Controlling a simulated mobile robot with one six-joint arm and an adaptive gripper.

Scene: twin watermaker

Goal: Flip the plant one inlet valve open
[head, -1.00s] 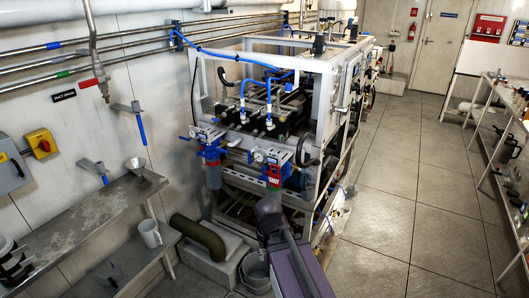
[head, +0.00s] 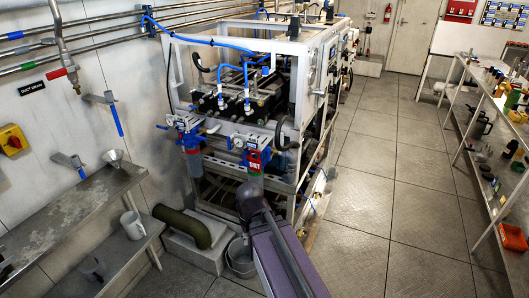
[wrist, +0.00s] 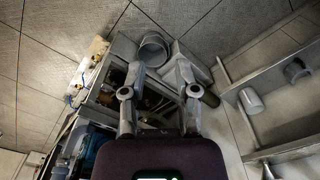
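The watermaker plant is a white-framed skid (head: 225,42) with blue hoses, in the middle of the head view. Two filter housings with gauges hang on its near side: a left one (head: 192,160) with a blue head and a right one (head: 240,143) with a red tag (head: 254,161). The tag's lettering is too small to read surely. I cannot tell which valve is plant one's inlet. My gripper (wrist: 160,70) shows in the wrist view with its two fingers spread and nothing between them. It points down towards the floor and skid, apart from any valve. The head view shows only my purple arm before the skid.
Shelves (head: 478,75) line the right; the floor (head: 375,190) between is clear.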

